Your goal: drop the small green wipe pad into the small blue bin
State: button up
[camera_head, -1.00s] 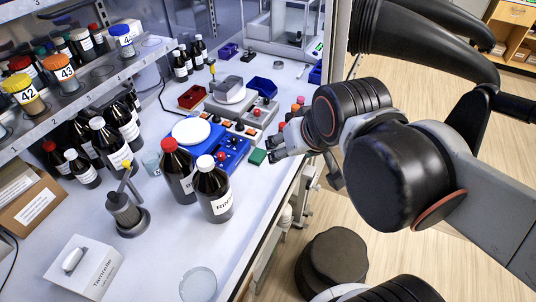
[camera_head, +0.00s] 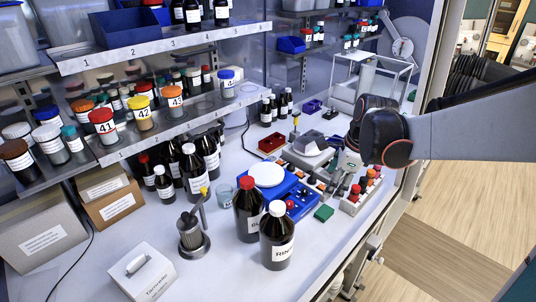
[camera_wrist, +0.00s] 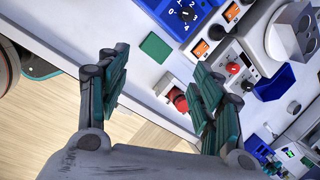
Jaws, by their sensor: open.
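The small green wipe pad (camera_head: 323,213) lies flat on the white bench, right of the blue scale and near the bench's front edge. It also shows in the wrist view (camera_wrist: 156,47), ahead of the fingertips and apart from them. My gripper (camera_wrist: 157,75) is open and empty, with both teal-lined fingers spread. In the head view my gripper (camera_head: 347,160) is over the bench, beyond the pad and to its right. The small blue bin (camera_wrist: 273,82) stands on the bench at the right of the wrist view. In the head view my gripper largely hides it.
A blue scale (camera_head: 262,188) stands left of the pad. Brown bottles (camera_head: 278,238) stand in front. A rack of colour-capped vials (camera_head: 358,198) is right of the pad, under my arm. A red bin (camera_head: 271,142) and a purple bin (camera_head: 313,105) are farther back.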

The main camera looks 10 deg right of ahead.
notch_tip(320, 180, down, 3)
jog(key=d+m, duration=0.3)
jog(key=m, duration=0.2)
jog(key=y+b, duration=0.1)
jog(key=b, duration=0.2)
send_over(325, 211)
jog(key=s, duration=0.2)
jog(key=shift+m+g, duration=0.3)
jog(key=shift+m, duration=0.1)
jog(key=f, duration=0.8)
jog(key=shift+w+d+f, duration=0.2)
jog(key=shift+d+f, duration=0.15)
jog(key=b+x, duration=0.1)
jog(key=x, duration=0.4)
jog(key=shift+w+d, duration=0.1)
jog(key=shift+w, duration=0.1)
jog(key=shift+r, duration=0.1)
jog(key=c, duration=0.6)
